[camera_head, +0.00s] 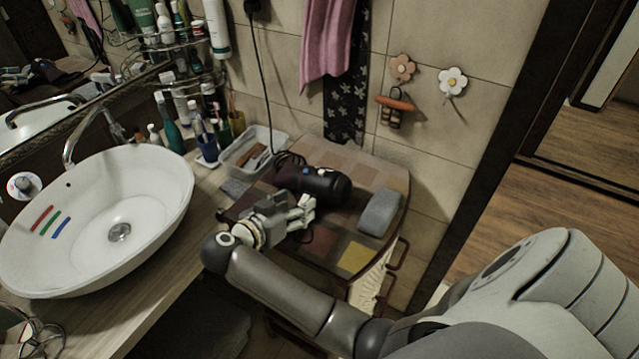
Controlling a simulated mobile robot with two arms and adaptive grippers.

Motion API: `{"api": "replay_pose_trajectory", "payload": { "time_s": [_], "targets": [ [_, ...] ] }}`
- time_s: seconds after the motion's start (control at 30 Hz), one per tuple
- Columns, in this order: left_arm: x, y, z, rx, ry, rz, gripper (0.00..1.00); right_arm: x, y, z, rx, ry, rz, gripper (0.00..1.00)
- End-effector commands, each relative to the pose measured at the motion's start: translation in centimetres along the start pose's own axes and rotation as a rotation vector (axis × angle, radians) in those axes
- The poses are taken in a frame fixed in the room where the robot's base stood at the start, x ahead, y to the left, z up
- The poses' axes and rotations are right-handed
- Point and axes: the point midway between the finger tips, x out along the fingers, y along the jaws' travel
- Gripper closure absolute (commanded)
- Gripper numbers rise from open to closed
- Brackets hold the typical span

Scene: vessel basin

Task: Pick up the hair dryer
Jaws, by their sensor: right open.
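The hair dryer (327,184) is black and lies on the patchwork-topped cabinet (357,259) right of the basin. A blue spot shows near its left end, and a dark cord lies by it. My right gripper (306,212) is open just in front of the hair dryer, low over the cabinet top. Its fingers point right and hide part of what is behind them. I cannot tell whether they touch the dryer. My left gripper is not in view.
A grey block-like object (380,211) lies on the cabinet's right side. A white tray (240,152) with small items stands at the back left. The white basin (150,190) and several bottles (168,125) are at the left. A tiled wall is behind.

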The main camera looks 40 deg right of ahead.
Motion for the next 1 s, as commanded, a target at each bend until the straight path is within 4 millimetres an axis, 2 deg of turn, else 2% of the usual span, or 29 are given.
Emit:
{"api": "replay_pose_trajectory", "payload": {
  "time_s": [0.2, 0.33, 0.63, 1.0],
  "targets": [
    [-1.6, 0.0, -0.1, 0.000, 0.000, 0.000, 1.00, 2.9, -0.1, 0.1, -0.004, 0.005, 0.004, 0.42],
    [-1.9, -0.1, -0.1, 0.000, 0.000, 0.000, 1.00, 4.5, -0.2, 0.4, -0.002, 0.003, 0.001, 0.42],
    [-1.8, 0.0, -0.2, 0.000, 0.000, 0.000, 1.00, 5.0, -0.2, 0.6, 0.000, 0.001, -0.002, 0.42],
    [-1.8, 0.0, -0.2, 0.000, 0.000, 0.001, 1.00, 5.0, -0.2, 0.6, 0.000, 0.001, -0.001, 0.90]
  ]
}}
